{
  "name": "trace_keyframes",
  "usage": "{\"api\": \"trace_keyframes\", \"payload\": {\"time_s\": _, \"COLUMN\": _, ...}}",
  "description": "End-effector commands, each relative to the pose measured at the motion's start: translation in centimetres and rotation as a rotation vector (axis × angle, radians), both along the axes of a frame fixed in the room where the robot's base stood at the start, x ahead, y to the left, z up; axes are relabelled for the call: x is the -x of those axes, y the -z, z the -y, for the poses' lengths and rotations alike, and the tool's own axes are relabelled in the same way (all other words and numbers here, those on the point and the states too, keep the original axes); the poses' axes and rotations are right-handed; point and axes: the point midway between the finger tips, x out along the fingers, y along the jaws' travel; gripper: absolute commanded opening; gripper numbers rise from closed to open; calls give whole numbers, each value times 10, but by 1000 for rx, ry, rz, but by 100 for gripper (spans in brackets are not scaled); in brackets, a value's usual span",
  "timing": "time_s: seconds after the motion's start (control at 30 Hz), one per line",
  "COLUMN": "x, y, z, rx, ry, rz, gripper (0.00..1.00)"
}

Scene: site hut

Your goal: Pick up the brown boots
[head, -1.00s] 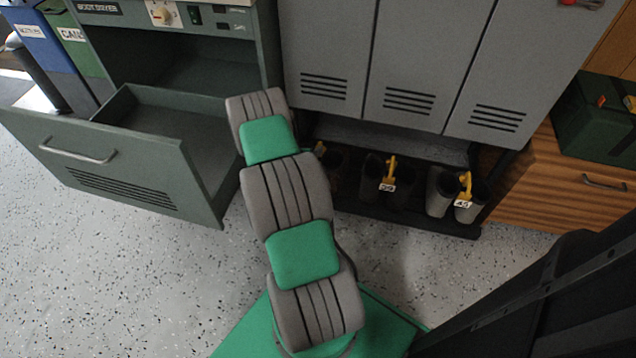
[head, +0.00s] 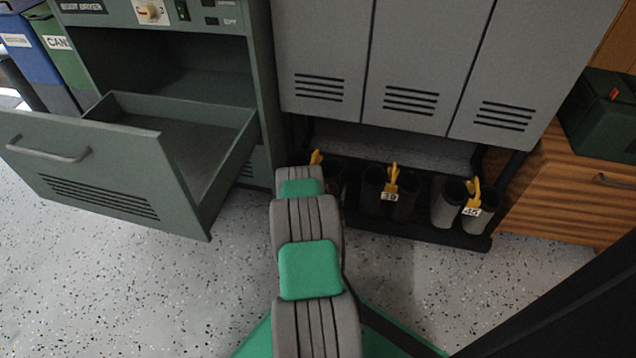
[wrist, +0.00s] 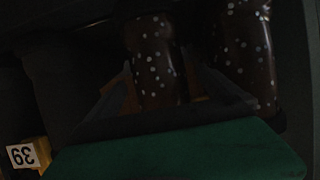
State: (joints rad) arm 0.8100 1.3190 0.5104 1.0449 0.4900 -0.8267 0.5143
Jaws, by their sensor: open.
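The brown boots are a pair, dark brown with white dots. In the wrist view, one brown boot (wrist: 155,60) stands in the middle and the other brown boot (wrist: 246,45) to its right. My gripper (wrist: 172,82) is open, with a finger on either side of the middle boot's shaft; contact cannot be told in the dark picture. In the head view, only a sliver of the brown boots (head: 335,186) shows at the left end of the rack. My arm hides the rest, and my gripper too.
The low black rack (head: 430,233) under the grey lockers (head: 415,60) also holds dark boots tagged 39 (head: 375,200) and grey boots tagged 45 (head: 447,205). The open drawer (head: 85,170) of the boot dryer juts out left of my arm. A wooden cabinet (head: 560,200) stands right.

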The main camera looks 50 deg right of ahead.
Motion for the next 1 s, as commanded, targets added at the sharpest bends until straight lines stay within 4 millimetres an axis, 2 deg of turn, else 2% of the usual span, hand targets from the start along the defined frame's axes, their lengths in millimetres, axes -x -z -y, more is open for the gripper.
{"api": "trace_keyframes", "payload": {"time_s": 0.03, "x": -2, "y": 10, "z": 10, "rx": 2, "ry": 4, "rz": 3, "gripper": 100}}
{"api": "trace_keyframes", "payload": {"time_s": 0.2, "x": -11, "y": 16, "z": 31, "rx": 0, "ry": 3, "rz": 0, "gripper": 100}}
{"api": "trace_keyframes", "payload": {"time_s": 0.43, "x": -12, "y": 13, "z": 32, "rx": 0, "ry": 2, "rz": -1, "gripper": 99}}
{"api": "trace_keyframes", "payload": {"time_s": 1.0, "x": -12, "y": 13, "z": 32, "rx": -1, "ry": 2, "rz": -1, "gripper": 53}}
